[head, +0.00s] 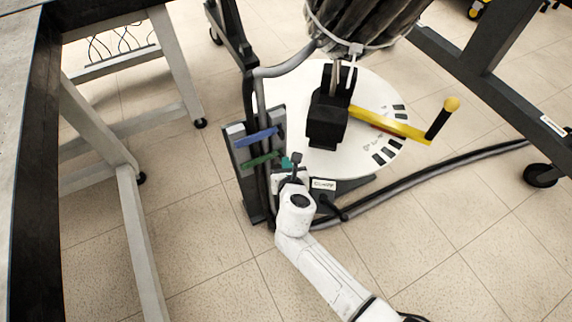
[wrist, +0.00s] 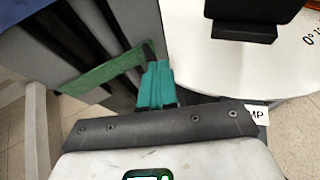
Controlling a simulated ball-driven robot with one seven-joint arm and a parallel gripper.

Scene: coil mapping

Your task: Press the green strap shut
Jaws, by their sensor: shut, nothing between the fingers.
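The green strap (head: 261,159) is on the dark upright bracket at the left of the round white plate, below a blue strap. In the wrist view the green strap (wrist: 105,72) runs slantwise from lower left up to the right, across dark vertical hoses or bars. My gripper (head: 288,162) is at the right end of the green strap. In the wrist view its teal fingers (wrist: 157,70) are together and empty, their tips close beside that right end. I cannot tell whether they touch it or whether the strap's end is latched.
The blue strap (head: 258,138) sits just above. The round white plate (head: 371,93) carries a black block (head: 327,118) and a yellow arm (head: 385,122) with a black handle. A thick grey hose (head: 430,176) crosses the floor to the right. Table legs stand at left; lower-left floor is clear.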

